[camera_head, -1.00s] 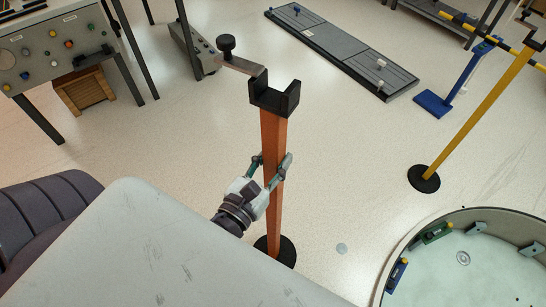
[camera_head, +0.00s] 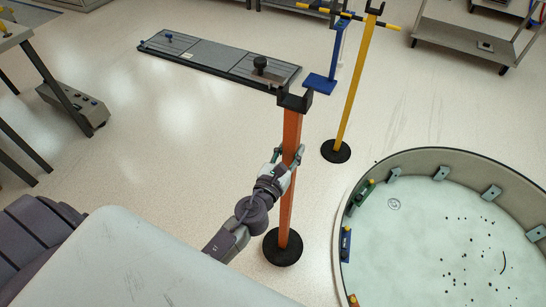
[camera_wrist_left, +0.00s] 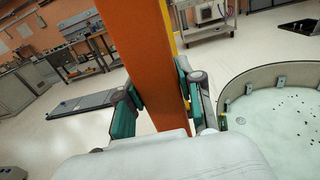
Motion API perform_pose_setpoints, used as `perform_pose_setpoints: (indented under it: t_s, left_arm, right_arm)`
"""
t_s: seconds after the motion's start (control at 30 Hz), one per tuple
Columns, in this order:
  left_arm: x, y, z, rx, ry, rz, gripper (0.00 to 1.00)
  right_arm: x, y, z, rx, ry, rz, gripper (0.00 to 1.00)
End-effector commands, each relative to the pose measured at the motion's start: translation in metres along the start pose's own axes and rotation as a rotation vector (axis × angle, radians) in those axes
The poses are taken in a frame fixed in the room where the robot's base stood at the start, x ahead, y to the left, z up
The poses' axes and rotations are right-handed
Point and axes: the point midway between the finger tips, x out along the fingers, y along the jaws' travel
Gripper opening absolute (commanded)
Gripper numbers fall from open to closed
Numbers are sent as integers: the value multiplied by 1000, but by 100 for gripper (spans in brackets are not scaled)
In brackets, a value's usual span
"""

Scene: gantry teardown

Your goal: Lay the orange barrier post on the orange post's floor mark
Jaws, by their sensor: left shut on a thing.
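The orange barrier post (camera_head: 291,170) stands upright in the head view, with a black fork at its top and a round black base (camera_head: 282,247). My left gripper (camera_head: 288,163) is shut on the middle of the shaft. In the left wrist view the orange post (camera_wrist_left: 143,55) runs between the two fingers (camera_wrist_left: 158,100). I cannot tell whether the base touches the floor. I cannot make out the orange post's floor mark. My right gripper is not in view.
A round, low-walled basin (camera_head: 435,164) stands close on the right. A yellow post (camera_head: 356,85) and a blue stand (camera_head: 324,80) are behind. A dark panel (camera_head: 215,58) lies on the floor at the back. Open floor (camera_head: 150,150) spreads left of the post.

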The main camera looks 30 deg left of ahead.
Motion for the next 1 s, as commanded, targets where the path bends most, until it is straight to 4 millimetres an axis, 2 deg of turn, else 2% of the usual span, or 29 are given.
perform_pose_setpoints:
  t_s: [0.03,0.1,0.4,0.67,1.0]
  left_arm:
    - [14,-3,2,-4,-9,-3,0]
    - [26,-5,-3,-1,-8,-9,0]
    - [59,-14,-16,0,-9,-29,0]
    - [62,-15,-26,-2,-9,-31,0]
    - [62,-15,-52,-2,-9,-30,0]
  right_arm:
    - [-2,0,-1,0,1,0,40]
    - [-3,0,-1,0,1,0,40]
    - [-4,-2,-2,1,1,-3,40]
    - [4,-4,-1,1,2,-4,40]
    - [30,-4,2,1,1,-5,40]
